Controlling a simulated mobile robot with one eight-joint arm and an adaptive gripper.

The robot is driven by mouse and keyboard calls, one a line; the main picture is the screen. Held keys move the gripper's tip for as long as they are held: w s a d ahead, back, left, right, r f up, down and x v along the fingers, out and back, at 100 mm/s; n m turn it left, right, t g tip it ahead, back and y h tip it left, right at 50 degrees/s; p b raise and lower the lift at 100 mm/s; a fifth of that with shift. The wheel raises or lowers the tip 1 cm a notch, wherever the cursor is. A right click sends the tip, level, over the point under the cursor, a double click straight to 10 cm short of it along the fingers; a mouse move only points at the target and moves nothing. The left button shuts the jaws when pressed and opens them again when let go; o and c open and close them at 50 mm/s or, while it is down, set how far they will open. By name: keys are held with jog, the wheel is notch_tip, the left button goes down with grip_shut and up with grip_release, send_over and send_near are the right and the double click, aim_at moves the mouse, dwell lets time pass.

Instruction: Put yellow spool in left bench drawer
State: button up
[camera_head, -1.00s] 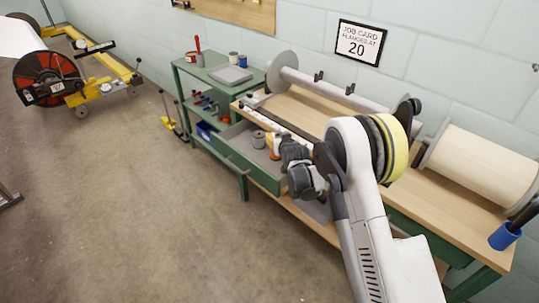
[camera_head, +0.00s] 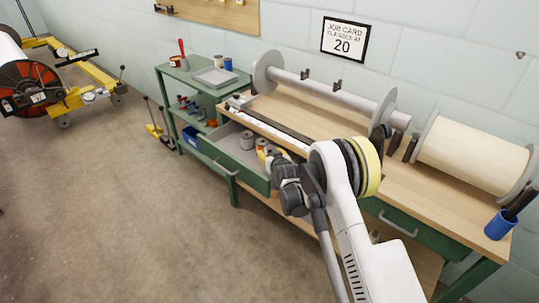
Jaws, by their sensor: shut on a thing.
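The left bench drawer (camera_head: 225,166) is pulled open below the benchtop, its grey inside facing up. A grey spool (camera_head: 246,141) stands inside it. The yellow spool (camera_head: 262,146) shows as a small yellow patch at the right part of the drawer, partly hidden by my wrist. My gripper (camera_head: 269,153) reaches down there from the right and is shut on the yellow spool. The fingers are small and mostly hidden. I cannot tell whether the spool touches the drawer floor.
The wooden bench (camera_head: 430,190) carries a long roller (camera_head: 320,88) and a large cream warp roll (camera_head: 470,155). A blue cup (camera_head: 500,226) stands at its right end. A green shelf cart (camera_head: 190,90) is at the left. The right drawer (camera_head: 400,222) looks shut.

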jog(key=shift+f, duration=0.6)
jog(key=o, duration=1.3)
